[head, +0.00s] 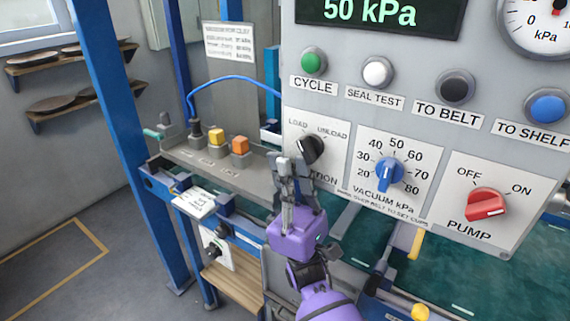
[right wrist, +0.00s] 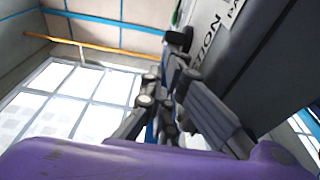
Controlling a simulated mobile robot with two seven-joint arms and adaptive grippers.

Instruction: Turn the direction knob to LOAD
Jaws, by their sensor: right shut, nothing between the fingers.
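The black direction knob (head: 311,149) is on the grey control panel, below the CYCLE button, with LOAD printed to its upper left and UNLOAD to its upper right. Its bar appears to lean towards UNLOAD, but its lower left side is partly covered. My right gripper (head: 288,162) is shut and empty, with its fingertips just in front of and lower left of the knob. I cannot tell whether they touch it. In the right wrist view the fingers (right wrist: 165,85) point up at a dark part that looks like the knob (right wrist: 180,38). My left gripper is not in view.
Right of the knob are the blue vacuum dial (head: 390,174) and red pump switch (head: 486,204). A row of buttons, including the white seal test button (head: 377,72), runs above. A grey ledge (head: 222,172) with small coloured blocks lies left. Blue posts (head: 125,130) stand further left.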

